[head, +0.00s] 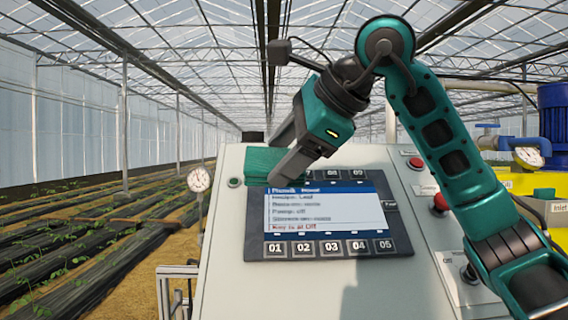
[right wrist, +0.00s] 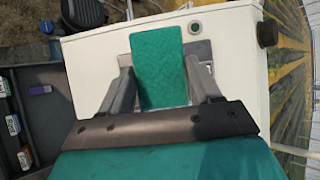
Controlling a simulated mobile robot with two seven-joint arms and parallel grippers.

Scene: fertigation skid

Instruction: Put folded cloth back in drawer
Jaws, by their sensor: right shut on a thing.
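The folded cloth (head: 262,165) is a flat green block in the head view, just above the upper left of the control panel's screen. My right gripper (head: 276,157) is shut on it. In the right wrist view the green cloth (right wrist: 157,62) lies between the two grey fingers and sticks out past their tips. Whether the cloth touches the panel behind it I cannot tell. A dark drawer-like tray (right wrist: 62,118) with several small labelled boxes shows at the left of the right wrist view. No drawer shows clearly in the head view. My left gripper is out of view.
The pale control cabinet (head: 225,270) with its screen (head: 325,220) fills the centre. Red buttons (head: 440,202) and a black knob (head: 469,273) are on its right side. A gauge (head: 199,180) stands left of it. A blue motor (head: 553,115) is at the far right.

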